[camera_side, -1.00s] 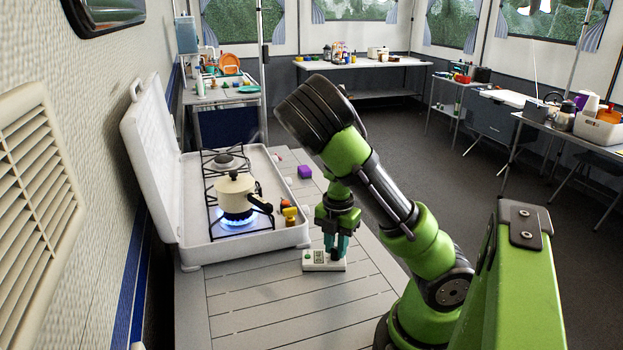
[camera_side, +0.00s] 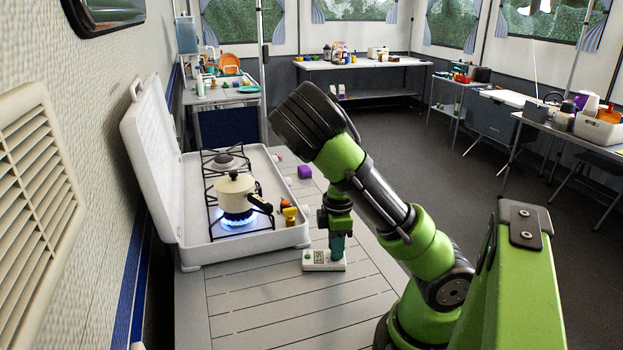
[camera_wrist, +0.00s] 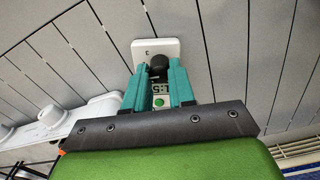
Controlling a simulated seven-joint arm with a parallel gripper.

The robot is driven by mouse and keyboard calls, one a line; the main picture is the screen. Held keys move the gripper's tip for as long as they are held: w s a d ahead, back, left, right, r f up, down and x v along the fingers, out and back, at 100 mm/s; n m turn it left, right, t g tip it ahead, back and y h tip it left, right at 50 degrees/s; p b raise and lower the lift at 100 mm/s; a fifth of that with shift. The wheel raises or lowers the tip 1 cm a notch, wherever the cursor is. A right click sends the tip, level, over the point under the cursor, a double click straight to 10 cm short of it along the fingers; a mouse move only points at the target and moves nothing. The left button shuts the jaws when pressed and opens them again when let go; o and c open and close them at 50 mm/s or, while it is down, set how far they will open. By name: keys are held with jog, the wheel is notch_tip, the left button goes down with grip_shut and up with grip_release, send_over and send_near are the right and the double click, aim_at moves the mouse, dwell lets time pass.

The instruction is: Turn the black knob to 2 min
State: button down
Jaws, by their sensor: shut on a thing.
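A white timer (camera_side: 311,266) lies on the grey slatted table, with a small digital display and a green button (camera_wrist: 159,101). The black knob (camera_wrist: 157,62) is at the timer's far end in the wrist view, between my teal fingertips. My gripper (camera_side: 338,254) points down over the timer and is shut on the knob; it also shows in the wrist view (camera_wrist: 158,72). The fingers hide the knob in the side view and part of the display in the wrist view. The display seems to read about 1:50; the last digit is unclear.
A camp stove (camera_side: 285,240) with an open lid stands left of the timer. A cream pot (camera_side: 234,196) sits on its lit burner. The table front is clear.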

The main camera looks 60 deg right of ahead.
jog(key=shift+m, duration=0.6)
jog(key=c, duration=0.9)
grip_release()
jog(key=shift+c, duration=0.2)
jog(key=shift+r, duration=0.1)
notch_tip(320, 180, up, 17)
